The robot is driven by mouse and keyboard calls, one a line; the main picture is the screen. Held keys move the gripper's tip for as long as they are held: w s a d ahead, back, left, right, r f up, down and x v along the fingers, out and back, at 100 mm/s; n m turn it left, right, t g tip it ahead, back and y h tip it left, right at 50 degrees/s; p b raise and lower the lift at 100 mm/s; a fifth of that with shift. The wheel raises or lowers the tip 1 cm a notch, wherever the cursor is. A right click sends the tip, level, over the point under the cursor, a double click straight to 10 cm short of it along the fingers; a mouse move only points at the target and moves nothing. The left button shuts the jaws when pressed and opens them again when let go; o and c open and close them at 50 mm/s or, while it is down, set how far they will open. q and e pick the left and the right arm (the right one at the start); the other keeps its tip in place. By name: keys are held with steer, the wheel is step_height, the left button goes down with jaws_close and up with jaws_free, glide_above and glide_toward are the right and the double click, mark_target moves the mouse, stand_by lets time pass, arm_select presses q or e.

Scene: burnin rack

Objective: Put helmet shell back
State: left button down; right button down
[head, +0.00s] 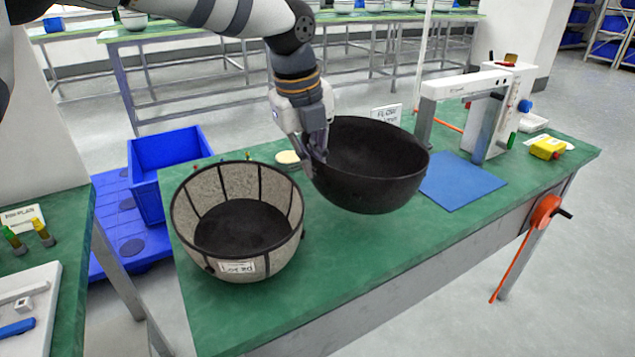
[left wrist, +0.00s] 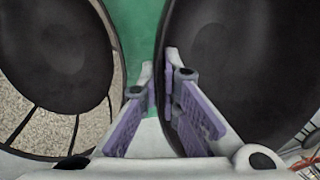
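The helmet shell, a black bowl (head: 375,165), is open side up and slightly tilted over the green table, right of a grey speckled bowl. My left gripper (head: 318,152) comes down on the shell's left rim. In the left wrist view the shell (left wrist: 245,60) fills the right side. The left gripper (left wrist: 160,85) has one finger inside the rim and one outside, closed on the wall. Whether the shell's underside touches the table is hard to tell. My right gripper is not in view.
The grey speckled bowl (head: 285,215) with dark ribs, a dark inside and a white label stands close on the left. A blue mat (head: 460,183) lies right of the shell, by a white-and-grey press frame (head: 487,130). A yellow box (head: 546,148) is further right. The table front is clear.

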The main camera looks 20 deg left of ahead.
mark_target(313, 180)
arm_select(q)
steer(key=shift+w+a+f, duration=0.25)
steer(key=shift+w+f, duration=0.4)
steer(key=shift+f, duration=0.1)
steer(key=shift+a+x, duration=0.1)
steer(key=shift+x, duration=0.8)
steer(key=shift+a+x, duration=0.15)
steer(key=shift+x, duration=0.7)
steer(key=shift+s, duration=0.1)
steer(key=shift+f, duration=0.25)
steer(key=c, duration=1.8)
jaws_free()
steer(key=shift+r, duration=0.1)
steer(key=v, duration=1.2)
